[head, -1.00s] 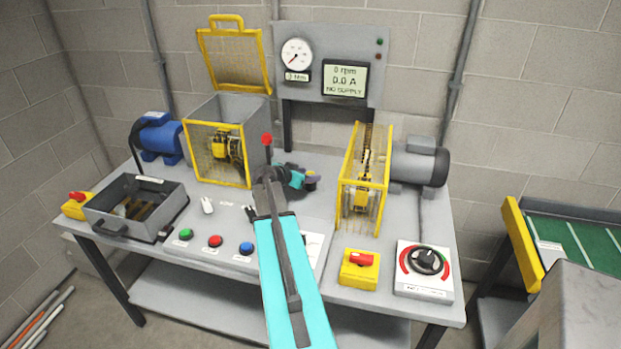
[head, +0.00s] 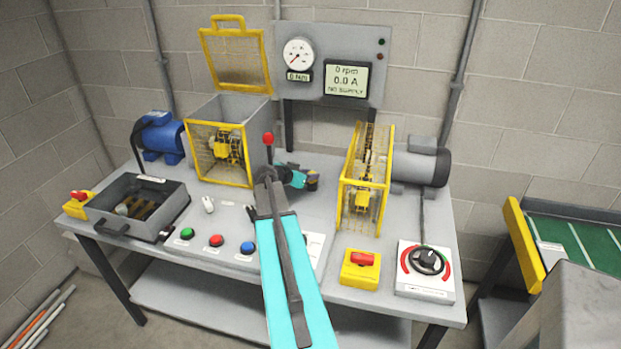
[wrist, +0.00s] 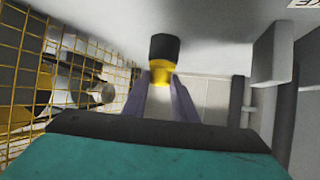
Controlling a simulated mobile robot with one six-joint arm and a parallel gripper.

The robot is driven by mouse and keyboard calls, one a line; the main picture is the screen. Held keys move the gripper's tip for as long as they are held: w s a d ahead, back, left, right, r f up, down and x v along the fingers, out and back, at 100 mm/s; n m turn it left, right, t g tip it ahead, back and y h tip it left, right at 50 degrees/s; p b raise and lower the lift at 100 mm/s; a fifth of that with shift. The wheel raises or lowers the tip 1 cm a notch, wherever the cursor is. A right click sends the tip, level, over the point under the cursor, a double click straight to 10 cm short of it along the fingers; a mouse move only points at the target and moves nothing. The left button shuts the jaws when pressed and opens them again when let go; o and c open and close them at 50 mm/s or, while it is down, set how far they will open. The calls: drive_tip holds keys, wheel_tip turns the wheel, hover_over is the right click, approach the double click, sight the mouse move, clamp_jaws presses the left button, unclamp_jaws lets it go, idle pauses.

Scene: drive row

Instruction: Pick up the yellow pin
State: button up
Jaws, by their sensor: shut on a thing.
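The yellow pin (wrist: 161,72) is between my gripper's two fingers in the wrist view. It has a black cap (wrist: 164,47) at its far end and a yellow part at the fingertips. My gripper (wrist: 162,88) is shut on it. In the head view my gripper (head: 304,180) is over the back middle of the bench, between the two yellow guards, with the pin's dark end (head: 313,180) at its tip. My arm hides part of the bench there. Whether the pin touches anything below is unclear.
A yellow mesh guard box (head: 219,155) stands left of my gripper; its mesh is close on the left in the wrist view. A belt guard (head: 365,185) and grey motor (head: 420,166) stand right. A red-knobbed lever (head: 268,139) rises beside my arm. A grey tray (head: 165,190) is at left.

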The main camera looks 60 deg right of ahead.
drive_tip(key=shift+r+b, duration=0.8)
drive_tip(key=shift+r, duration=0.9)
drive_tip(key=a+r+b, duration=0.1)
drive_tip(key=a+b, duration=0.3)
drive_tip(key=a, duration=1.2)
drive_tip(key=shift+s+r, duration=0.25)
drive_tip(key=shift+s, duration=0.1)
drive_tip(key=shift+w, duration=0.1)
